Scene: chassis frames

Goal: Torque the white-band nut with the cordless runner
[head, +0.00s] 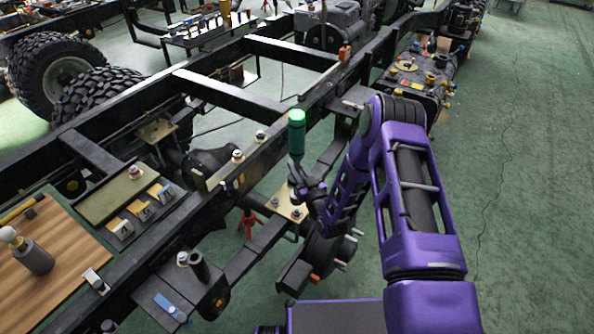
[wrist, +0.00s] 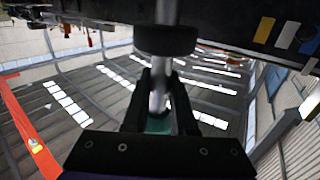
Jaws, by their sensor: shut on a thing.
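My gripper (head: 298,178) is shut on an upright tool with a bright green cap and a dark grey-green barrel, which I take to be the cordless runner (head: 296,120). In the wrist view, my gripper (wrist: 158,88) closes around the runner's pale shaft (wrist: 158,103), with a dark round collar by the fingertips. The runner stands above the near frame rail, apart from the nuts as far as I can tell. Which one is the white-band nut, I cannot tell.
A tan plate with studs (head: 288,207) lies just below my gripper. The long dark chassis rail (head: 120,258) crosses the view. A wooden bench (head: 62,262) holds a grey cylinder with a pale ball (head: 34,258). Green floor is clear at right.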

